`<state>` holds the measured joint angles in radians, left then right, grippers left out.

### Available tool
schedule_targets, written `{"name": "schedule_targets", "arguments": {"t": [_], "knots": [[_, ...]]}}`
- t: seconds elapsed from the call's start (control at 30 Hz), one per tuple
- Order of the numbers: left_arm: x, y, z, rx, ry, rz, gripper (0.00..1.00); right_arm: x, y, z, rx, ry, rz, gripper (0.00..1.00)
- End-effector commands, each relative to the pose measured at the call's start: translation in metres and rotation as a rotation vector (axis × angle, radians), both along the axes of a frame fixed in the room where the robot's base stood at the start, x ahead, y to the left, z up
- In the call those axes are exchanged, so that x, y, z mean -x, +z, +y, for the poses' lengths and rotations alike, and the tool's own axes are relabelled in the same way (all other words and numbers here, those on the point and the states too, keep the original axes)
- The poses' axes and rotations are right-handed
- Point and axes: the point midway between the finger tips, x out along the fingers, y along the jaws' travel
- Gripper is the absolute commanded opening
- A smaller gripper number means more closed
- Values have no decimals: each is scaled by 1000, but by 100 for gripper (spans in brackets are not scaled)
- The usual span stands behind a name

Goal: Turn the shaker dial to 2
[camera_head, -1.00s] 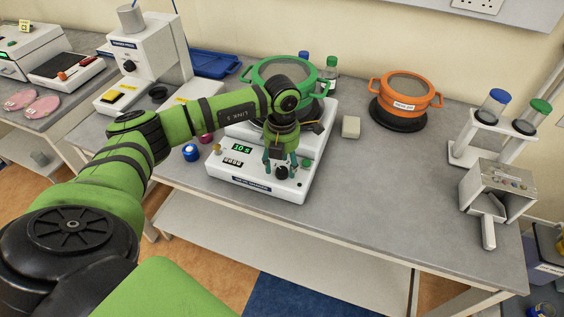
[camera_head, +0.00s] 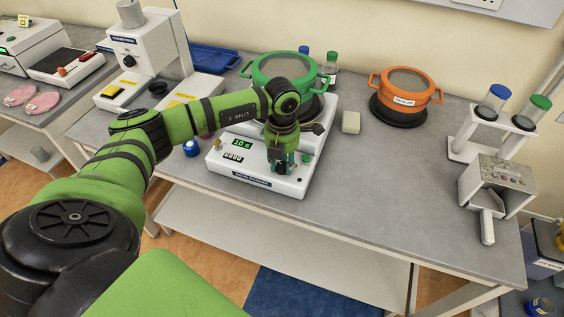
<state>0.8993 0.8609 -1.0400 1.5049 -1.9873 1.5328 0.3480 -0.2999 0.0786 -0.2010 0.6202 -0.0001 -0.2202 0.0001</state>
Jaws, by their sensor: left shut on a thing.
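The shaker (camera_head: 262,180) is a white machine on the bench, with a green display reading "10 s" and a small counter below it on its sloped front panel. A green sieve pan (camera_head: 259,76) sits on top of it at the back, partly hidden by my arm. My left gripper (camera_head: 282,168) reaches down onto the right side of the front panel. It is shut on the dark shaker dial, which is mostly hidden behind the fingers, so its setting cannot be read. My right gripper is not in view.
An orange sieve pan (camera_head: 405,88) stands on a black base to the right. A small beige block (camera_head: 351,122) lies near the shaker. A blue-capped jar (camera_head: 191,148) is at its left. A tube rack (camera_head: 480,135) and metal box (camera_head: 497,188) stand far right. The bench's middle right is clear.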

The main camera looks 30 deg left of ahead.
Motion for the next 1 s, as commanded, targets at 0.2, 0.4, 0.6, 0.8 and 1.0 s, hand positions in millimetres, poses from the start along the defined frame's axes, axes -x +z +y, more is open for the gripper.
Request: {"name": "schedule_targets", "arguments": {"t": [0.2,0.4,0.6,0.8,1.0], "knots": [[0,-5,0,-1,-115,0,1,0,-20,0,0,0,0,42],[0,-7,0,-1,-286,0,1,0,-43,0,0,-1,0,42],[0,-6,0,-1,-478,0,1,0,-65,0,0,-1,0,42],[0,-6,0,-1,-660,1,1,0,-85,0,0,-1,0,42],[1,-5,0,-1,-816,2,1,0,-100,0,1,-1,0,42]]}}
